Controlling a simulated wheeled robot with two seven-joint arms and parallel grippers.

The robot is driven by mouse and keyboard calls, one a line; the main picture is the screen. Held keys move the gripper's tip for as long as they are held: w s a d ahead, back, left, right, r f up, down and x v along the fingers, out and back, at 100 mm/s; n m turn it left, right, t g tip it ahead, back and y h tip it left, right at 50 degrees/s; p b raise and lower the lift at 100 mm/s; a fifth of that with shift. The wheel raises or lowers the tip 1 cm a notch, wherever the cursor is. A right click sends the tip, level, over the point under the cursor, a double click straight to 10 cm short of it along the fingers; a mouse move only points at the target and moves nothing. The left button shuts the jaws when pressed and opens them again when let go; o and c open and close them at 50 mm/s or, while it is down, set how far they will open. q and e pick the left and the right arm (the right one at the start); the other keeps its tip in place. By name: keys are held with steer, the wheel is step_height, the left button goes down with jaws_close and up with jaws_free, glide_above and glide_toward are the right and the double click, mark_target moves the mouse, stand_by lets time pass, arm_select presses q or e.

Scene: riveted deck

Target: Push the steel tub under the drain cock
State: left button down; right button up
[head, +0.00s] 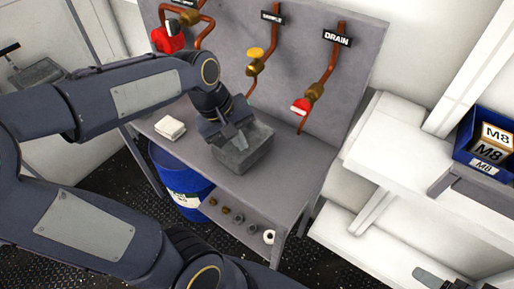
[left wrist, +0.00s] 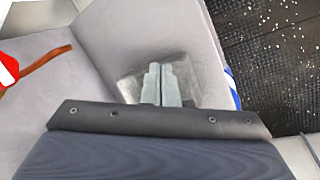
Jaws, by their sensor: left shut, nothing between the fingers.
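The grey steel tub (head: 250,157) stands on the steel bench, left of and nearer than the drain pipe's lower end. The drain cock (head: 314,91) is brass with a red handle, on a copper pipe under the DRAIN sign (head: 337,38). My left gripper (head: 241,140) is shut and empty, its fingertips at the tub's upper left part. I cannot tell whether they touch it. In the left wrist view the shut fingers (left wrist: 162,86) overlap the tub (left wrist: 193,67) and hide part of it. My right gripper is not in view.
The bench top (head: 290,172) is clear between the tub and the drain pipe. A white folded cloth (head: 170,128) lies to the left. Other copper pipes with valves line the back panel. A blue drum (head: 183,193) stands below. A blue bin (head: 468,155) is at the right.

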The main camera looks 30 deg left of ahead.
arm_select(q)
steer(key=w+a+f+n+g+y, duration=0.3)
steer(key=w+a+n, duration=0.1)
steer(key=w+n, duration=0.4)
steer(key=m, duration=0.1)
glide_toward(252, 148)
steer(key=s+f, duration=0.1)
steer(key=f, duration=0.1)
steer(key=s+f, duration=0.1)
steer(key=f, duration=0.1)
steer(key=s+f, duration=0.1)
steer(key=f, duration=0.1)
steer(key=shift+d+f+p, duration=0.1)
steer(key=shift+d+p, duration=0.2)
steer(key=shift+d, duration=0.7)
steer(key=shift+s+d, duration=0.15)
steer(key=shift+d, duration=1.55)
